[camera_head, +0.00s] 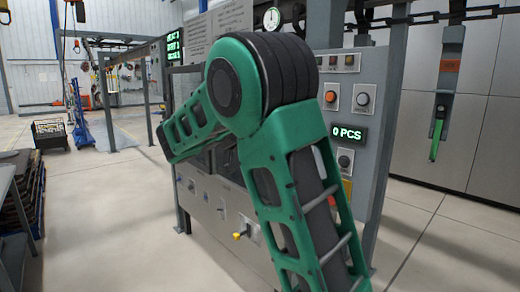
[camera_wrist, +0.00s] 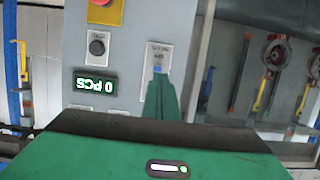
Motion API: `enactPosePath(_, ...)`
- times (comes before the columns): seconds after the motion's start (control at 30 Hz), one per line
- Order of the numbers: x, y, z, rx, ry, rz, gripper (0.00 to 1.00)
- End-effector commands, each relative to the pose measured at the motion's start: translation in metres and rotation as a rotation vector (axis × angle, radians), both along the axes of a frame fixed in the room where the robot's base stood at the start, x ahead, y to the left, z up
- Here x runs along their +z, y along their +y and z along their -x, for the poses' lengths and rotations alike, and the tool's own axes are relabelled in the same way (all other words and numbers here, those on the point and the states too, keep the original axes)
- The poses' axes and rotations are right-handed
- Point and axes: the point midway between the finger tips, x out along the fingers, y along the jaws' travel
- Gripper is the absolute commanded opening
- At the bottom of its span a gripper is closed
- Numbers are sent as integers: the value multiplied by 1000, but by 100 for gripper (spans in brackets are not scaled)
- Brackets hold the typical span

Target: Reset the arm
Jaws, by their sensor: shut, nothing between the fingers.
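My arm (camera_head: 240,90) is green and black, bent at a high elbow in the middle of the head view. Its far end passes behind its own links there, so my gripper is hidden in that view. In the wrist view my gripper (camera_wrist: 164,98) shows as green fingers closed together, with nothing between them. Their tips appear in front of a pale label plate on a grey control panel (camera_wrist: 130,30), which looks upside down. I cannot tell the gap between tips and panel.
A hanging hook fixture (camera_head: 440,110) is at the right. Pallets stand at the left edge. Open floor (camera_head: 110,210) lies left of the panel.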

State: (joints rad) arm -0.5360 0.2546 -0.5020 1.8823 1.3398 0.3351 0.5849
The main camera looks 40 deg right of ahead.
Motion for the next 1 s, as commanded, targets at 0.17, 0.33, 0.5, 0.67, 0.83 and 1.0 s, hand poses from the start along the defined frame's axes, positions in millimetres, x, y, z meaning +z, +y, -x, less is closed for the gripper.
enactPosePath(0.17,0,0,0,0,0,0,0)
enactPosePath(0.33,-7,-7,6,1,16,-33,0)
enactPosePath(0.5,-52,-29,43,35,122,-226,0)
enactPosePath(0.67,-109,-28,97,131,261,-488,0)
enactPosePath(0.83,-157,3,159,281,389,-738,0)
enactPosePath(1.0,-190,55,223,472,506,-942,0)
